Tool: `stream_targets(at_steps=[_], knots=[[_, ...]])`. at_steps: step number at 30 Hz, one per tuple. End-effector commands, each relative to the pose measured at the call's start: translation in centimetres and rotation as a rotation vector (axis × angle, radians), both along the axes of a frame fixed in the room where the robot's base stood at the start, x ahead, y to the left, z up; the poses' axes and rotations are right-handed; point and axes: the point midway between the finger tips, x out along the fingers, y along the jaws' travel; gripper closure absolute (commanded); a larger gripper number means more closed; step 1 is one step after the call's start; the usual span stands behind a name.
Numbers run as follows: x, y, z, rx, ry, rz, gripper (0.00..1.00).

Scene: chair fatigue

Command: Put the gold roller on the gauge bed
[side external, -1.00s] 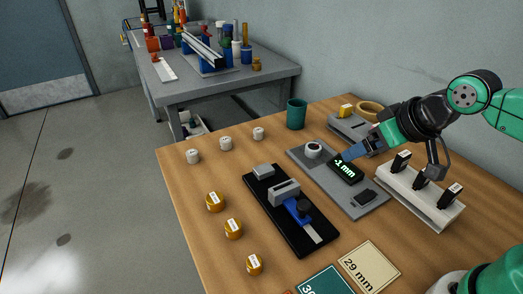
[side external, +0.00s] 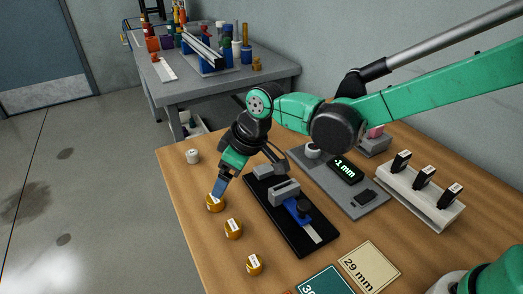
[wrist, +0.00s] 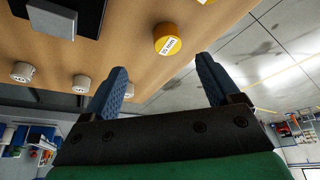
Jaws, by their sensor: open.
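Three gold rollers with white labels stand in a row along the table's left side: a far one (side external: 215,203), a middle one (side external: 233,229) and a near one (side external: 254,265). My gripper (side external: 218,192) is open and empty, its blue fingers close above the far roller. In the wrist view, a gold roller (wrist: 167,38) stands just beyond and between the open fingertips (wrist: 160,68), not enclosed. Its label is too small to read surely. A black-based fixture (side external: 270,216) with grey blocks and a blue slide lies right of the rollers. Which part is the gauge bed is unclear.
A grey plate (side external: 360,206) carries a display reading -1 mm and a white-topped piece. A white rack (side external: 420,202) holds several black pieces. A white roller (side external: 193,156) stands at the far left. Cards reading 29 mm (side external: 368,266) and 30 (side external: 325,284) lie in front.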

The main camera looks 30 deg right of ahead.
Motion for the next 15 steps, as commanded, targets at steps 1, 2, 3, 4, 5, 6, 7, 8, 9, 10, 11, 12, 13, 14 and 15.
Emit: stream_targets(at_steps=[1,2,3,4,5,6,7,8,9,10,11,12,13,14,15], knots=[[0.1,0.6,-0.5,-0.002,0.004,0.019,0.17],[0.1,0.9,-0.8,-0.003,0.006,0.027,0.17],[0.1,1.1,-1.0,-0.004,0.007,0.033,0.17],[0.2,1.2,-1.2,-0.004,0.009,0.037,0.17],[0.2,1.3,-1.4,-0.005,0.009,0.038,0.17],[0.3,1.4,-1.7,-0.005,0.010,0.039,0.17],[0.4,1.5,-2.0,-0.005,0.010,0.039,0.17],[0.5,1.6,-2.2,-0.005,0.010,0.039,0.17],[0.6,1.7,-2.7,-0.006,0.010,0.039,0.17],[0.7,1.8,-3.1,-0.005,0.009,0.039,0.17],[0.8,1.9,-3.4,-0.005,0.009,0.039,0.17],[1.0,2.0,-3.9,-0.005,0.009,0.038,0.17],[1.1,2.1,-4.3,-0.005,0.009,0.038,0.17],[1.2,2.2,-4.6,-0.005,0.009,0.038,0.17],[1.3,2.3,-5.0,-0.005,0.009,0.038,0.17]])
